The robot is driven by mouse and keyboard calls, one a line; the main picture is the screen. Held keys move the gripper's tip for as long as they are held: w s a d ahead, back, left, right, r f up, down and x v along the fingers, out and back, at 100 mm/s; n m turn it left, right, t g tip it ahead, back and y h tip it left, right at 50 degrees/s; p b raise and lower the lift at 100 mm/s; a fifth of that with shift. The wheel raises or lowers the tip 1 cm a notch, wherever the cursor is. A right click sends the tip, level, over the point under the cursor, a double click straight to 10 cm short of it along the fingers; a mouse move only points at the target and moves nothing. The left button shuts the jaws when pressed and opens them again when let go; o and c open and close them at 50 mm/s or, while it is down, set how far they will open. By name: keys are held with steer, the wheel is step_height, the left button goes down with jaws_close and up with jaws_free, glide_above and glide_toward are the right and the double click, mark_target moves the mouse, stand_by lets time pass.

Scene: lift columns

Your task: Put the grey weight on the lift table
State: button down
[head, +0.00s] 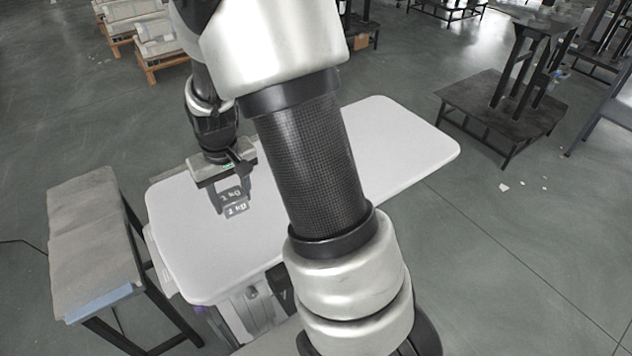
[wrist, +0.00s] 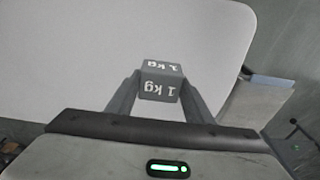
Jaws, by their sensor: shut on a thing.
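The grey weight (head: 236,211) is a small block marked in white; it reads "1 kg" in the wrist view (wrist: 160,88). My gripper (head: 231,193) is shut on it, with one finger on each side in the wrist view (wrist: 160,80). The lift table (head: 400,150) has a white top with rounded corners. The weight is over the left part of this top in the head view. I cannot tell whether its underside touches the surface. My arm hides the middle of the table top.
A grey bench (head: 88,235) with dark legs stands left of the table. A dark low platform (head: 500,110) with upright posts stands at the upper right. Pale blocks on wooden pallets (head: 155,45) lie at the back left. The visible white top is otherwise bare.

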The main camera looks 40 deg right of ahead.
mark_target(236, 228)
steer(key=shift+w+a+r+b, duration=0.35)
steer(key=shift+b, duration=0.9)
steer(key=shift+a+r+b, duration=0.15)
steer(key=shift+r+b, duration=0.5)
steer(key=shift+r, duration=0.05)
steer(key=shift+f+b, duration=1.3)
steer(key=shift+f, duration=3.7)
steer(key=shift+f, duration=0.15)
steer(key=c, duration=0.9)
jaws_free()
steer(key=shift+s, duration=0.15)
